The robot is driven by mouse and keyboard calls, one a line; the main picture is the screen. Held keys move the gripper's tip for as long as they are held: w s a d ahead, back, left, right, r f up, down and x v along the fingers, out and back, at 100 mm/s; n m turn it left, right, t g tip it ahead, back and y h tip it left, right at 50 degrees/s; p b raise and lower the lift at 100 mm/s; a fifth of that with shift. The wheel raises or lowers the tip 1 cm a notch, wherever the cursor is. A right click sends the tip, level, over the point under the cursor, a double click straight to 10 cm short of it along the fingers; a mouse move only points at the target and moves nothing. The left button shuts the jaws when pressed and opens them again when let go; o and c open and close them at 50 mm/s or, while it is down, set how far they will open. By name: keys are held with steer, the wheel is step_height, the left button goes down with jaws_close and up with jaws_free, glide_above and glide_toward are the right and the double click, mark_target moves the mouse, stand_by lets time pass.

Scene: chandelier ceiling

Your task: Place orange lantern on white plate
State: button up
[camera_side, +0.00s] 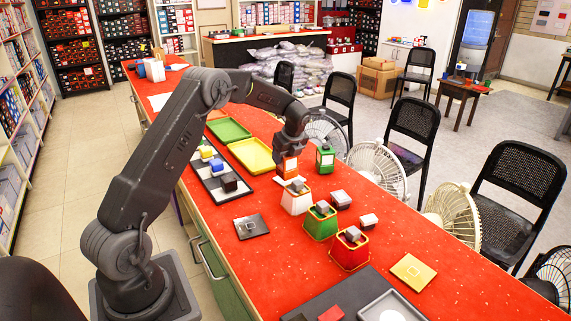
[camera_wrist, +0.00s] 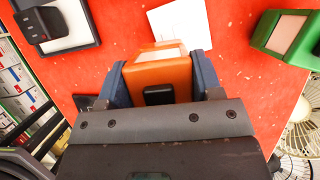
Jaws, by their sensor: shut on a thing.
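The orange lantern (camera_side: 287,168) is held upright in my gripper (camera_side: 291,150). In the wrist view the orange lantern (camera_wrist: 158,74) sits between the two blue-grey fingers of my gripper (camera_wrist: 160,82), which are shut on its sides. The flat white plate (camera_wrist: 181,22) lies on the red table just beyond the lantern in the wrist view, partly covered by it. I cannot tell the exact height of the lantern over the table.
A green lantern (camera_side: 325,158) stands to the right of my gripper. White (camera_side: 296,202), green (camera_side: 320,226) and red (camera_side: 349,254) containers with grey blocks stand nearer the camera. A black tile (camera_side: 252,226), a yellow tile (camera_side: 413,271) and a yellow tray (camera_side: 251,155) lie on the table.

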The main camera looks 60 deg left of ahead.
steer(key=shift+f, duration=1.45)
steer(key=shift+f, duration=0.2)
steer(key=o, duration=1.2)
